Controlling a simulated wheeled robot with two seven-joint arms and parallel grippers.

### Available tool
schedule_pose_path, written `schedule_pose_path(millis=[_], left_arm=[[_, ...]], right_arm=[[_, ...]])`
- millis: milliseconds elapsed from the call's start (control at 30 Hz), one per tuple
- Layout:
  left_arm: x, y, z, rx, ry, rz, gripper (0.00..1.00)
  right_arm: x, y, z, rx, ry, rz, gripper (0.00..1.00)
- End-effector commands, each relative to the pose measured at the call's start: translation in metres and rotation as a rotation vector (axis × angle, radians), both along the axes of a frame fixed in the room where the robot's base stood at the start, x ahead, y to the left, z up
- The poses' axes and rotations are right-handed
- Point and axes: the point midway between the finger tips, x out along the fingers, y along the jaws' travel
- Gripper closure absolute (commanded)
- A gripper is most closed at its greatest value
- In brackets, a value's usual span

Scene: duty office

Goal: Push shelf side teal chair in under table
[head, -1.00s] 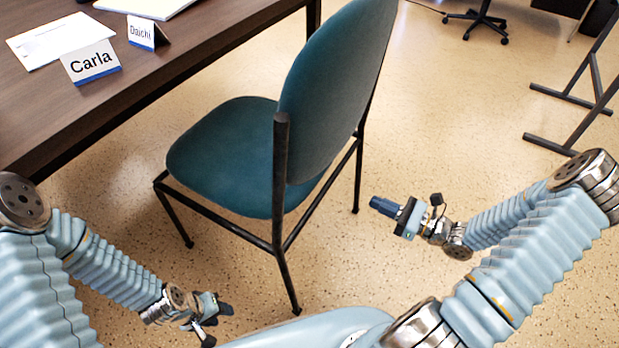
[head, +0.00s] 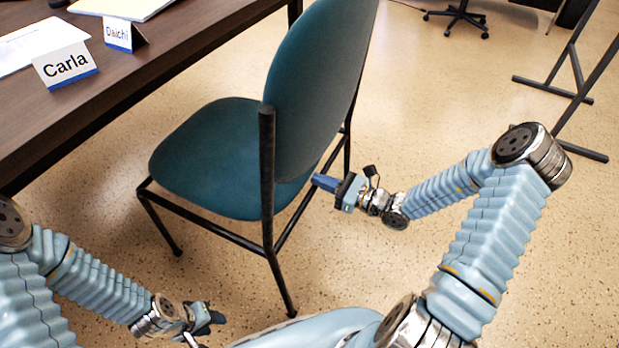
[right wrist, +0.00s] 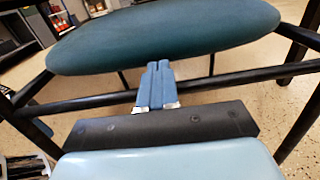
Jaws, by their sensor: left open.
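The teal chair (head: 210,160) stands on the floor to the right of the table (head: 150,75), upright on dark metal legs. Its seat faces the table edge, and its backrest (head: 320,85) is on the far right side of the seat. My right gripper (head: 322,183) is just right of the chair, at its rear frame by the seat. In the right wrist view its blue fingers (right wrist: 160,75) are together, in front of a dark bar and below a teal pad (right wrist: 165,35); contact is unclear. My left gripper (head: 212,320) is open and empty, low in front of the chair.
Name cards for Carla (head: 66,66) and Daichi (head: 120,35) and papers lie on the table. A dark metal stand (head: 575,75) is at the right, and a wheeled chair base (head: 455,15) is at the back. Floor around the chair is mostly clear.

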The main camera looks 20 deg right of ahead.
Motion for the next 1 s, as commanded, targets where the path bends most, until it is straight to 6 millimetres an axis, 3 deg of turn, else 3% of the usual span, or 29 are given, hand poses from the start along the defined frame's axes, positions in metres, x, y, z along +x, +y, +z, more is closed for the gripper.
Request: schedule_pose_path(millis=[467, 1000], left_arm=[[0.000, 0.000, 0.001, 0.000, 0.000, 0.000, 0.58], [0.000, 0.000, 0.025, 0.000, 0.000, 0.000, 0.58]], right_arm=[[-0.001, 0.003, 0.002, 0.002, -0.002, 0.009, 1.00], [-0.066, -0.056, 0.002, -0.001, -0.001, 0.003, 1.00]])
